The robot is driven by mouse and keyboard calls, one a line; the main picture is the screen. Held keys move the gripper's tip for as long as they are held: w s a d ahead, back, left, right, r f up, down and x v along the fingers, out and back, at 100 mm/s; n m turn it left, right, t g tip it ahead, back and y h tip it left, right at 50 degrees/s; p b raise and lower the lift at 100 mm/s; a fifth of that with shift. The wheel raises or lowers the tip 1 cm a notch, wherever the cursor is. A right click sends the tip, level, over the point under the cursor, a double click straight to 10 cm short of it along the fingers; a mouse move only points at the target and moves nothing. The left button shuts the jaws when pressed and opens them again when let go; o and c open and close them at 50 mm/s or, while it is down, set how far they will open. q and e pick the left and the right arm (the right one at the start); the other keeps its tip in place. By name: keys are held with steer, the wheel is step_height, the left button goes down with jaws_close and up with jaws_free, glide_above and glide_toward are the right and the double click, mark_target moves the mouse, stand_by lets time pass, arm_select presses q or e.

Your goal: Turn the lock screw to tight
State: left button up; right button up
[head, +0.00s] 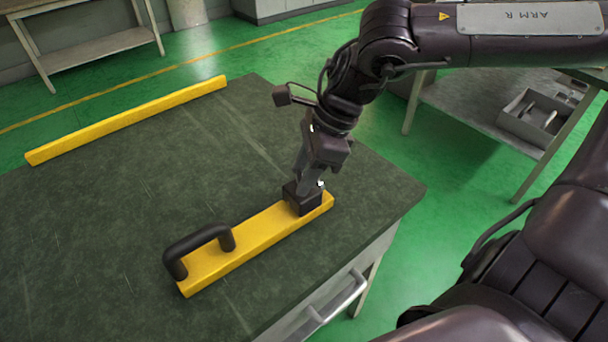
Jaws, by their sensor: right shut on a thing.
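A yellow bar (256,236) lies on the dark green table top (105,230) near its right front edge. A black arched handle (198,243) stands on its left end. A black block (291,205) sits near its right end. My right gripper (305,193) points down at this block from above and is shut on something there. A small bright metal part (320,184) shows beside the fingers; it may be part of the lock screw, which is mostly hidden by the gripper. My left gripper is not in view.
A second yellow bar (130,119) lies along the table's far left edge. A drawer handle (338,299) sticks out below the front edge. A side bench at right holds a grey bin (537,118). The table's middle is clear.

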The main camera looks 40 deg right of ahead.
steer(key=m+b, duration=0.1)
steer(key=m, duration=0.1)
steer(key=m+t+h+b, duration=0.1)
steer(key=m, duration=0.1)
steer(key=shift+s+a+f+m+t, duration=0.1)
steer(key=shift+m+t, duration=0.2)
steer(key=m+h+b, duration=0.1)
steer(key=m, duration=0.2)
steer(key=m+t+h+b, duration=0.1)
steer(key=m, duration=0.1)
steer(key=shift+a+m, duration=0.1)
steer(key=shift+m, duration=0.3)
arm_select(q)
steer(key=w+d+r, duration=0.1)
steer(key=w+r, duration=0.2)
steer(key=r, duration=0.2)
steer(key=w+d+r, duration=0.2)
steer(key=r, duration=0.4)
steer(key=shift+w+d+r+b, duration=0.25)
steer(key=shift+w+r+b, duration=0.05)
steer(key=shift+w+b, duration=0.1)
arm_select(e)
steer(key=shift+m+h, duration=0.5)
steer(key=shift+m, duration=0.5)
steer(key=o, duration=1)
